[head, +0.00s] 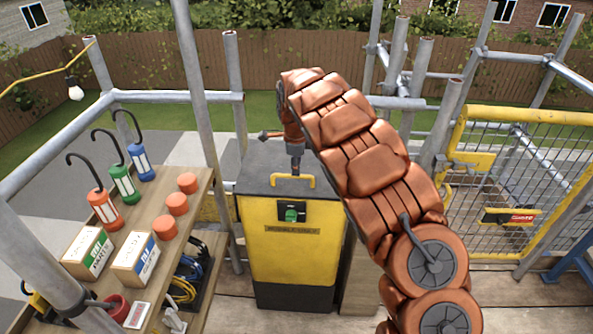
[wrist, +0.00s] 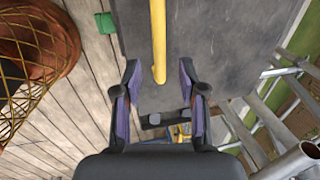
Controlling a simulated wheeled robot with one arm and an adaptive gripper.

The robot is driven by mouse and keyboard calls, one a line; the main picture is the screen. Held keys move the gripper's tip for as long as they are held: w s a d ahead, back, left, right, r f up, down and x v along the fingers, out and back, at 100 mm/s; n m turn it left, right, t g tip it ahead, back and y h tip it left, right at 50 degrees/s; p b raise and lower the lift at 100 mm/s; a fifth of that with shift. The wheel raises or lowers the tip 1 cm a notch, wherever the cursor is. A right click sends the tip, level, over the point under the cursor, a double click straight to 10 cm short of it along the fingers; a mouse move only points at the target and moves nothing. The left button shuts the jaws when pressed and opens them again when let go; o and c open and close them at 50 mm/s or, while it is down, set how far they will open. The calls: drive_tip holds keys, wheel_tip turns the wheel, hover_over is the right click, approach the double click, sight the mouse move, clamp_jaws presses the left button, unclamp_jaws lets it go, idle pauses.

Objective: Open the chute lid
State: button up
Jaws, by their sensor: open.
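The chute is a yellow box (head: 290,250) with a dark grey lid (head: 262,165), which lies flat and looks shut. A yellow bar handle (head: 277,181) stands on the lid near its front edge. In the wrist view the grey lid (wrist: 215,45) fills the upper middle, with the yellow handle (wrist: 158,35) running down it. My gripper (head: 295,171) points down just above the handle. In the wrist view my gripper (wrist: 159,70) is open, its fingers either side of the handle's lower end. I cannot tell how far above the handle the fingertips are.
A green knob (head: 291,213) sits on the box front. A wooden shelf (head: 205,190) at left holds lamps, orange cylinders and small boxes (head: 135,258). Scaffold poles (head: 232,90) stand around, and a yellow mesh gate (head: 520,180) is at right.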

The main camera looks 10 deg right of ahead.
drive_tip(key=shift+w+d+f+p, duration=0.1)
drive_tip(key=shift+w+f+p, duration=0.15)
drive_tip(key=shift+f, duration=0.8)
drive_tip(key=shift+w+f+p, duration=0.1)
drive_tip(key=shift+f+p, duration=0.2)
drive_tip(key=shift+f, duration=0.75)
clamp_jaws()
